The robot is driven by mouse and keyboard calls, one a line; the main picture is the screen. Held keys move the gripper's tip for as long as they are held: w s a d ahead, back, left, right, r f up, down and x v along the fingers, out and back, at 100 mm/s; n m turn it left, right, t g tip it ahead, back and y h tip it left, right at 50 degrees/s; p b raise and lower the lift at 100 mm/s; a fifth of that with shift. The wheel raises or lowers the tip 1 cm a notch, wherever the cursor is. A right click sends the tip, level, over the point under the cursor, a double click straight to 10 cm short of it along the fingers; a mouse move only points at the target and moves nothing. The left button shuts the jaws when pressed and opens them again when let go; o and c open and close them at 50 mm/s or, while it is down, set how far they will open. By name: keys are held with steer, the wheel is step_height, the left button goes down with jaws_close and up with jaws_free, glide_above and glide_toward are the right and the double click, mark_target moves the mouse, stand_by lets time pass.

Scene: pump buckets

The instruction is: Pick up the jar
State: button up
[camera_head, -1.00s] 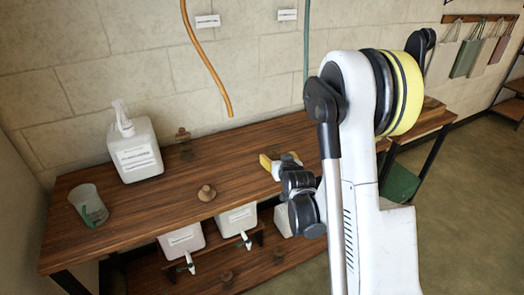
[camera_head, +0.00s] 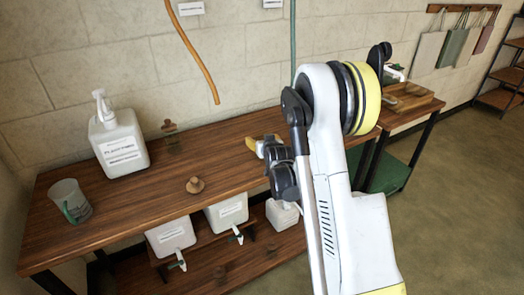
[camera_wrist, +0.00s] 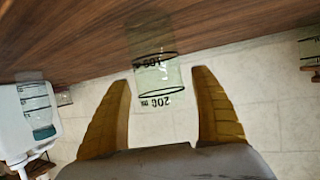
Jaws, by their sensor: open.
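In the wrist view, a clear jar (camera_wrist: 155,70) with black 100 and 200 marks shows upside down in the picture, against the wood surface. My gripper (camera_wrist: 161,82) is open, with one yellow finger to each side of the jar. A gap shows between the jar and each finger; I cannot tell the depth. In the head view, my gripper (camera_head: 254,144) is low over the middle of the wooden table (camera_head: 130,215), partly hidden by my arm. I cannot clearly pick out this jar in the head view.
A clear beaker (camera_head: 70,201) and white pump bucket (camera_head: 120,145) stand at the table's left. A brown knob-like piece (camera_head: 194,185) and another small brown piece (camera_head: 170,135) are on the table. White containers (camera_head: 171,236) sit below. An orange hose (camera_head: 195,55) hangs on the wall.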

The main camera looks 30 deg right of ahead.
steer(key=c, duration=1.5)
steer(key=shift+r, duration=0.1)
